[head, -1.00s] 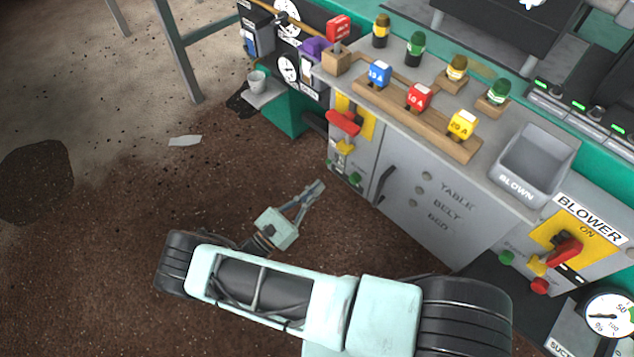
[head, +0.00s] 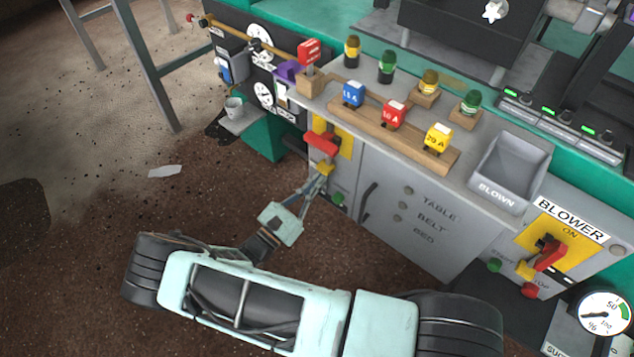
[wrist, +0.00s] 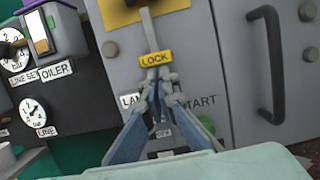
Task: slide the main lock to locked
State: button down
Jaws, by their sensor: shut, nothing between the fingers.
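The main lock (head: 325,168) is a small yellow tab below the red handle (head: 320,143) on the yellow plate of the grey cabinet. In the wrist view the lock (wrist: 155,58) reads "LOCK" and sits on a pale vertical strip. My gripper (head: 320,182) is shut and empty, its fingertips just below the lock in the head view. In the wrist view my gripper (wrist: 160,88) points at the panel, with its tips right under the tab. I cannot tell whether they touch it. The tips partly hide the panel labels below.
A green start button (wrist: 207,125) lies right of the fingers in the wrist view. A dark door handle (wrist: 268,62) stands out farther right. Oiler and line gauges are at left; open floor lies left of the cabinet.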

aim_at(321, 169)
jog(key=shift+r, duration=0.1)
jog(key=shift+r+p, duration=1.05)
jog(key=shift+r, duration=0.45)
jog(key=shift+f+b, duration=0.5)
jog(key=s+a+f+b, duration=0.1)
jog(key=s+a+f, duration=0.5)
jog(key=s, duration=0.1)
jog(key=shift+s+a, duration=0.2)
